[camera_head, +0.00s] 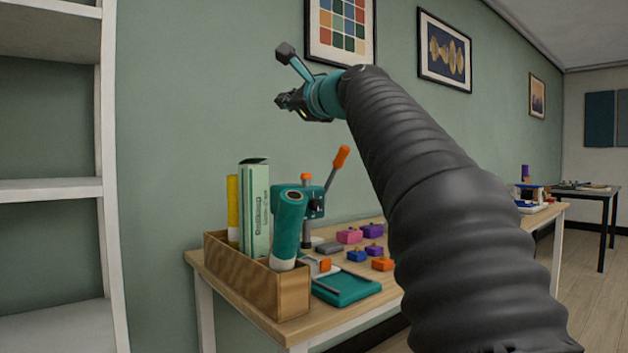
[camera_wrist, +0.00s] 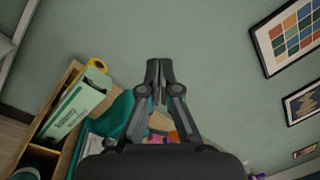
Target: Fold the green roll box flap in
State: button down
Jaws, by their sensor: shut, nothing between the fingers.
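The green roll box (camera_head: 256,212) is a tall pale green carton with dark lettering. It stands upright in a wooden bin (camera_head: 232,272) on the table. A narrow dark edge shows at its top; I cannot tell clearly how the flap there lies. The box also shows in the wrist view (camera_wrist: 72,112), at the left, with its upper end toward the top of the picture. My gripper (camera_head: 283,101) is raised above and to the right of the box, apart from it. In the wrist view its fingers (camera_wrist: 159,72) are together, with nothing between them.
A yellow tube (camera_head: 233,210) and a teal tube (camera_head: 289,225) share the bin, either side of the box. A teal press with an orange-tipped lever (camera_head: 330,180) stands behind. A teal tray (camera_head: 345,286) and several coloured blocks lie on the table (camera_head: 300,328). White shelves (camera_head: 60,190) stand left.

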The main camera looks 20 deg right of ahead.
jog(key=w+m, duration=0.2)
jog(key=m, duration=0.3)
jog(key=m+y+p, duration=0.1)
jog(key=m+p, duration=0.1)
jog(key=m, duration=0.2)
send_over(255, 159)
jog(key=w, duration=0.1)
notch_tip(255, 159, down, 10)
jog(key=shift+w+d+f, duration=0.1)
jog(key=shift+r+p, duration=0.3)
jog(key=shift+p, duration=0.15)
jog(key=shift+w+r+g+p, duration=0.1)
jog(key=shift+g+p, duration=0.4)
jog(key=shift+p, duration=1.6)
jog(key=shift+p, duration=0.4)
